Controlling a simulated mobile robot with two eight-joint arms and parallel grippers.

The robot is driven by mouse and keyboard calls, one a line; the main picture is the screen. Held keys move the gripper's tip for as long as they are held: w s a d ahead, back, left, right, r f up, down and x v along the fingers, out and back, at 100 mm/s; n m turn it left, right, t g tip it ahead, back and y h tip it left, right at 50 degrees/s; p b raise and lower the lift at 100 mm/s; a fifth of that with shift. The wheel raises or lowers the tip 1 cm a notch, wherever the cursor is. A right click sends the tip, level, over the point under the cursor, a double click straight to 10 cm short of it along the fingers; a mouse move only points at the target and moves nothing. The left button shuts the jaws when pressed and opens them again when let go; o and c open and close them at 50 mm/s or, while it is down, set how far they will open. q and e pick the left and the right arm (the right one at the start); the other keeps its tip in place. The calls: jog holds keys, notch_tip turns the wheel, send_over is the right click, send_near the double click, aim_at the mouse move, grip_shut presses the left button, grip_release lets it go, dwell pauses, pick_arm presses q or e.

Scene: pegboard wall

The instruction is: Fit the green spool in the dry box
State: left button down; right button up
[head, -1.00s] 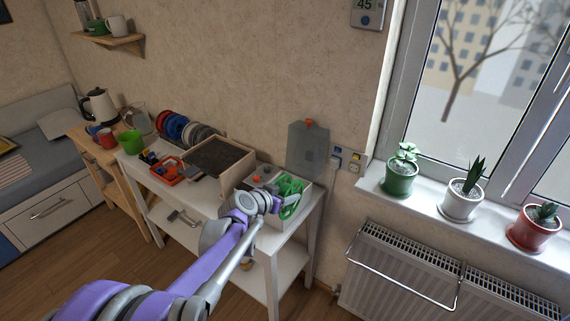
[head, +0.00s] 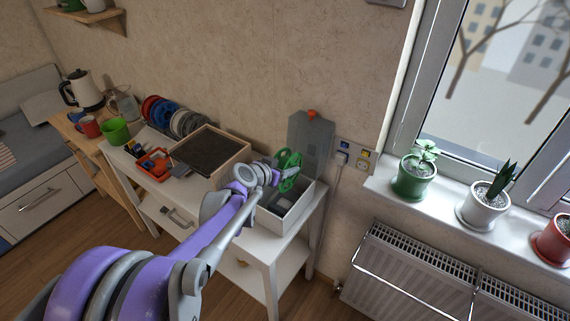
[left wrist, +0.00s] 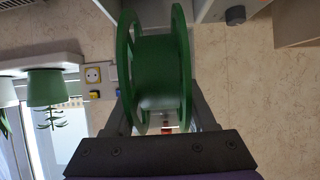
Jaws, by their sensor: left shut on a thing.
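The green spool (head: 289,170) is held upright above the back part of the dry box. My left gripper (head: 277,177) is shut on it. In the left wrist view the spool (left wrist: 155,75) fills the space between the two fingers, its flanges seen nearly edge-on. The dry box (head: 294,216) is a white open-topped box at the right end of the white table, with a grey item inside. Its grey lid (head: 315,142), with an orange knob, stands open at the back, close behind the spool. My right gripper is not in view.
A wooden-framed tray with a dark bed (head: 212,150) stands left of the box. The window sill with plants is at right.

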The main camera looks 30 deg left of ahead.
pick_arm(q)
notch_tip(320, 180, down, 8)
jog(key=b, duration=0.6)
jog(key=shift+f, duration=0.15)
jog(key=shift+f+b, duration=0.35)
jog(key=shift+w, duration=0.1)
jog(key=shift+c, duration=0.7)
grip_release()
jog(key=p+v, duration=0.2)
jog(key=v, duration=0.9)
jog(key=shift+a+f, duration=0.1)
